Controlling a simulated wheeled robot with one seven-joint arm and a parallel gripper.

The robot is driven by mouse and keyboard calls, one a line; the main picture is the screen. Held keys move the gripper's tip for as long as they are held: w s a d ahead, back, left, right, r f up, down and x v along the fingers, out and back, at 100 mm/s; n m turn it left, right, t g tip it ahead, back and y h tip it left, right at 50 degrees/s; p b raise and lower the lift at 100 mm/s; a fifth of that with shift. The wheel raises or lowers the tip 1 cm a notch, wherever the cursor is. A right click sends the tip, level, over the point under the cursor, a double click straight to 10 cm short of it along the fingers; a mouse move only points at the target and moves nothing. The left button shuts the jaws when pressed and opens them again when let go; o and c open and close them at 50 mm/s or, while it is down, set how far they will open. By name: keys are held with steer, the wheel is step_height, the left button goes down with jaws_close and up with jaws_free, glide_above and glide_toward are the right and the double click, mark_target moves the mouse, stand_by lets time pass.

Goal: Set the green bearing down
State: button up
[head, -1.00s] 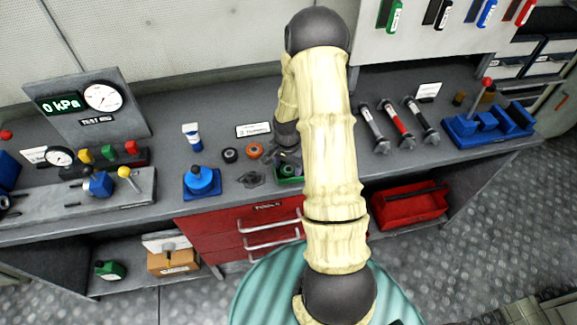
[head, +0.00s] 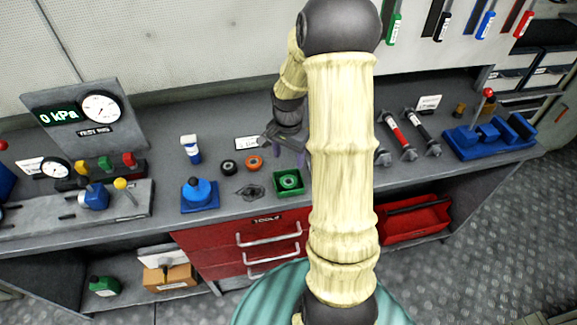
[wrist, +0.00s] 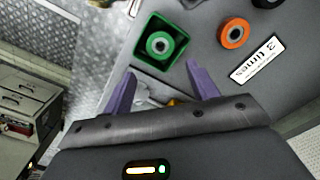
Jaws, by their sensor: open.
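The green bearing (head: 289,181) lies inside a small square green tray (head: 277,194) near the front edge of the bench. My gripper (head: 291,156) is above the bench, behind and apart from the tray. In the wrist view its two purple fingers (wrist: 162,84) are spread with nothing between them.
An orange bearing (head: 254,162) and a black one (head: 229,167) lie left of my gripper, near a label card (head: 247,143). Red and black cylinders (head: 397,135) lie right of my arm.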

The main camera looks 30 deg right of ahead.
steer(key=shift+r, duration=0.5)
steer(key=s+a+r+n+t, duration=0.1)
steer(key=s+a+r+n, duration=0.2)
steer(key=s+a+n, duration=0.3)
steer(key=s+a+r+n+t, duration=0.1)
steer(key=s+a+r+n, duration=0.3)
steer(key=s+a+n, duration=0.2)
steer(key=shift+s+a+t, duration=0.15)
steer(key=shift+a+t, duration=0.15)
steer(key=shift+a, duration=0.5)
steer(key=shift+s+f, duration=0.1)
